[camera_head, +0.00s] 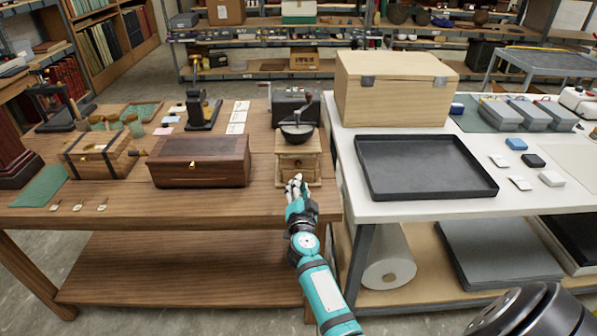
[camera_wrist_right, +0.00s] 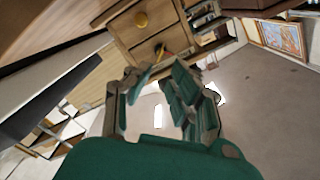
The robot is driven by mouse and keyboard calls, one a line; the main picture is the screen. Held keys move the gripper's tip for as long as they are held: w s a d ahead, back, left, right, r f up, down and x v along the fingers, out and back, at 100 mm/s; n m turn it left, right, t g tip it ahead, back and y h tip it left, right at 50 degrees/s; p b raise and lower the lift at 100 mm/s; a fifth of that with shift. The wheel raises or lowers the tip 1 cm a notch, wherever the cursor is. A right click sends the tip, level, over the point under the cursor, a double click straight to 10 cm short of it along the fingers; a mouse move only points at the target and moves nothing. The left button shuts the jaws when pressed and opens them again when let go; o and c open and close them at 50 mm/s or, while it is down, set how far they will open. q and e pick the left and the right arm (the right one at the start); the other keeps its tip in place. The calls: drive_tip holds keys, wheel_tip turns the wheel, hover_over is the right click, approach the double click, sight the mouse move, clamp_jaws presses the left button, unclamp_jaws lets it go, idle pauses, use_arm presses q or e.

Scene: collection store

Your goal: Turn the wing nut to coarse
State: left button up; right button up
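A wooden coffee grinder (camera_head: 298,162) with a dark bowl and a crank stands at the right front of the brown table. My right gripper (camera_head: 296,184) is just in front of the grinder's lower front. Its fingers (camera_wrist_right: 158,84) are apart with nothing visibly held; contact is unclear. My left gripper is not in view.
A dark wooden chest (camera_head: 199,162) stands left of the grinder, with a dark metal box (camera_head: 290,103) behind it. The white table (camera_head: 365,211) to the right bears a black tray (camera_head: 424,168) and a large wooden box (camera_head: 394,88).

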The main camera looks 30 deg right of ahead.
sight(299, 167)
drive_tip(key=b+x, duration=0.1)
drive_tip(key=x, duration=0.5)
drive_tip(key=shift+w+d+f+b, duration=0.15)
drive_tip(key=shift+w+b, duration=0.1)
drive_tip(key=shift+b, duration=0.15)
drive_tip(key=shift+x, duration=0.75)
clamp_jaws()
